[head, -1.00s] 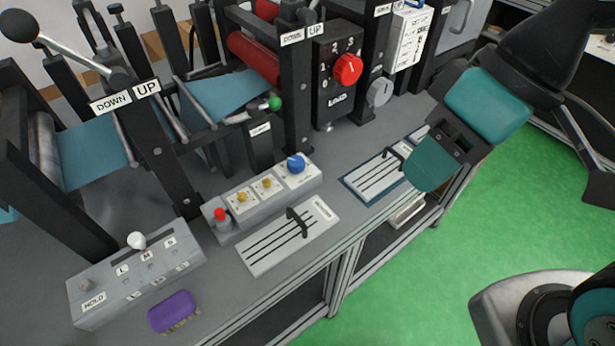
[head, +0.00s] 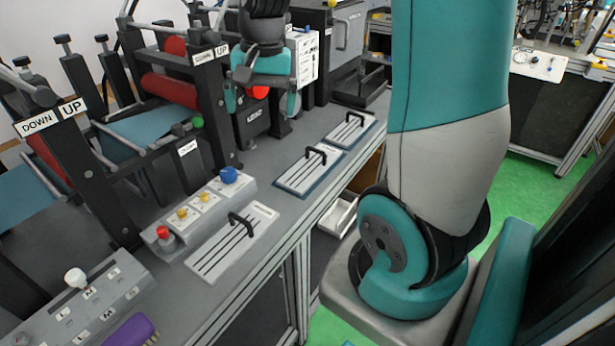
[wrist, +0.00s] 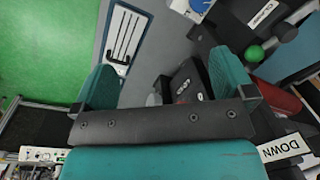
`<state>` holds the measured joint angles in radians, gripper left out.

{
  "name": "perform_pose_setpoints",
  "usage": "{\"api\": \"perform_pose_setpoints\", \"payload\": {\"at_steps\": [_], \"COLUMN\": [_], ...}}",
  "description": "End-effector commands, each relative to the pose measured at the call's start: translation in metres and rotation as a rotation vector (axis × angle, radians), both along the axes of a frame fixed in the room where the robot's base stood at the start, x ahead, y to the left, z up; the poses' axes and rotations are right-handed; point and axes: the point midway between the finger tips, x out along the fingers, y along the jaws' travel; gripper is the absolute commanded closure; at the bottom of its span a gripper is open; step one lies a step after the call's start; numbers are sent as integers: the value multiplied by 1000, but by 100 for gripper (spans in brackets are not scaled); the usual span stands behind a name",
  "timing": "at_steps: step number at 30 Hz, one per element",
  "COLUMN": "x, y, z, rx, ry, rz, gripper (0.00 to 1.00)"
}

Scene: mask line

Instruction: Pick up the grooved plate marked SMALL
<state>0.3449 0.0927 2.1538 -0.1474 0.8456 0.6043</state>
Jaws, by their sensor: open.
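Three pale grooved plates with black handles lie in a row on the grey bench: a near one (head: 214,257), a middle one with a dark blue border (head: 296,178) and a far one (head: 346,134). I cannot read which is marked SMALL. My gripper (head: 262,102) is open and empty, raised in front of the dial box and left of the middle and far plates in the head view. In the wrist view, my gripper's (wrist: 164,80) teal fingers are wide apart, and a blue-bordered grooved plate (wrist: 127,32) shows beyond the left finger.
A control box with red, yellow and blue knobs (head: 200,207) stands beside the near plate. A purple brush (head: 130,332) lies at the near left. Roller frames with DOWN/UP labels (head: 55,118) line the back. A white bin (head: 340,214) sits below the bench edge.

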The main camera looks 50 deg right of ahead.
Motion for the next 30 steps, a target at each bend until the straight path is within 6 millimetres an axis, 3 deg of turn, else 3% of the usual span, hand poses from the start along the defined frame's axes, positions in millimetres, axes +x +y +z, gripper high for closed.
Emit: {"api": "perform_pose_setpoints", "payload": {"at_steps": [1,3,6,8,11,24,30], "x": [3,1,-5,-8,-10,-9,-9], "y": [-40,-82,-121,-133,-140,-138,-138], "z": [-19,-29,-39,-43,-55,-147,-163], "rx": [-12,-28,-42,-47,-49,-49,-50], "ry": [30,58,85,95,102,102,98], "rz": [-175,-374,-562,-626,-664,-657,-656], "gripper": [0,0,0,0,0,0,0]}}
